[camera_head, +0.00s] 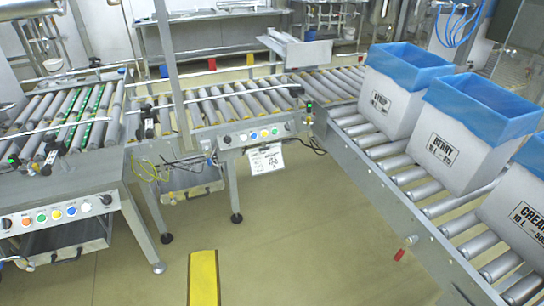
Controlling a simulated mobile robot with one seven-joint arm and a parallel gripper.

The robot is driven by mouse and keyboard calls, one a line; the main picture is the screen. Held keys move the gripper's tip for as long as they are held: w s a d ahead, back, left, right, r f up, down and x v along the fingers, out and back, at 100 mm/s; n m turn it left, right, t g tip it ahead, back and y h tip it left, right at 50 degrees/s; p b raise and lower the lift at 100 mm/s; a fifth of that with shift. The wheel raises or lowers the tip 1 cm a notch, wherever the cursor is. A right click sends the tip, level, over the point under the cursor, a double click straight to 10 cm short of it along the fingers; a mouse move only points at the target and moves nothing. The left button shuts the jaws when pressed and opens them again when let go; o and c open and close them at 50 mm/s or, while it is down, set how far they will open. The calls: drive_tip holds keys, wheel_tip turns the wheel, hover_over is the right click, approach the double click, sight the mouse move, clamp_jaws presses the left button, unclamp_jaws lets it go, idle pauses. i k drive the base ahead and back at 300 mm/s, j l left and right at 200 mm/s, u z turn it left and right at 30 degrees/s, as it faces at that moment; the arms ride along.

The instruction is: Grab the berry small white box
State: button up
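The berry box (455,153) is a small white box with a blue liner folded over its rim. Black print on its front reads "BERRY 10 L". It stands upright on the roller conveyor at the right, between two similar boxes. The syrup box (390,108) is behind it and to the left. The cream box (515,212) is nearer, and the right picture edge cuts it off. My gripper is not in view.
The right roller conveyor (425,210) has a metal side rail along the open floor (300,235). Other conveyors (70,110) with control buttons stand at the left and middle. A yellow floor marking (203,278) lies at the bottom. A metal post (168,60) rises at left centre.

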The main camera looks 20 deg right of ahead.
sight(468, 127)
drive_tip(key=i+j+z, duration=0.15)
drive_tip(key=i+z, duration=0.15)
drive_tip(key=i, duration=0.4)
drive_tip(key=z, duration=1.7)
